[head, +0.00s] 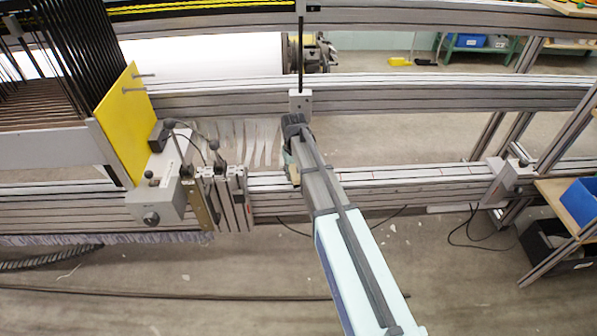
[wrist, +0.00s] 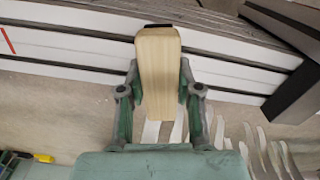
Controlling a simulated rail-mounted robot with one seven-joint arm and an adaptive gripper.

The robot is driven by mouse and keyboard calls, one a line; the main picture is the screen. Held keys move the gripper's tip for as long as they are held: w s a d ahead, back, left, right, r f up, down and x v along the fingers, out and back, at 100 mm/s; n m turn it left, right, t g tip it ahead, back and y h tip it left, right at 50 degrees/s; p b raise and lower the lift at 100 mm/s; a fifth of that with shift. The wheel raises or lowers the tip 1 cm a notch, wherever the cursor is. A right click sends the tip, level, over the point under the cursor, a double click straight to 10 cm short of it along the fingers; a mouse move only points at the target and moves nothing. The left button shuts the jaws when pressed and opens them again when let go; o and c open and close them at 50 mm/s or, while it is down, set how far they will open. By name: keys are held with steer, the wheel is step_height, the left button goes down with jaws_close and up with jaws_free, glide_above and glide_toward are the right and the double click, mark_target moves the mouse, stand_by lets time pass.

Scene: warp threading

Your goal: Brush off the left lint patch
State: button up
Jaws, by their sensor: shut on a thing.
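My gripper (wrist: 160,100) is shut on a pale wooden block (wrist: 158,55), like a brush handle, with a dark edge at its far end. Its bristles, if any, are hidden. In the head view, my gripper (head: 291,160) is in front of the grey slotted rails, right of the hanging white strips, and mostly hidden by my arm. The white strips (head: 250,140) hang below the upper rail, and such strips also show at the lower right of the wrist view (wrist: 265,150). I cannot clearly pick out the left lint patch in either view.
A yellow plate (head: 127,115) and a clamp unit (head: 225,195) with cables stand to the left. The lower rail (head: 420,175) runs right to a grey bracket (head: 512,178). A blue bin (head: 580,200) sits on a shelf at the far right. Floor space is mostly open.

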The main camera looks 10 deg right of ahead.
mark_target(284, 180)
steer(key=shift+w+a+p, duration=0.15)
steer(key=shift+a+p, duration=0.15)
steer(key=shift+a, duration=0.7)
steer(key=shift+w+a+p, duration=0.1)
steer(key=shift+a+p, duration=0.15)
steer(key=shift+a, duration=0.7)
step_height(284, 180, up, 8)
steer(key=p, duration=0.5)
steer(key=shift+p, duration=0.4)
steer(key=shift+d, duration=0.25)
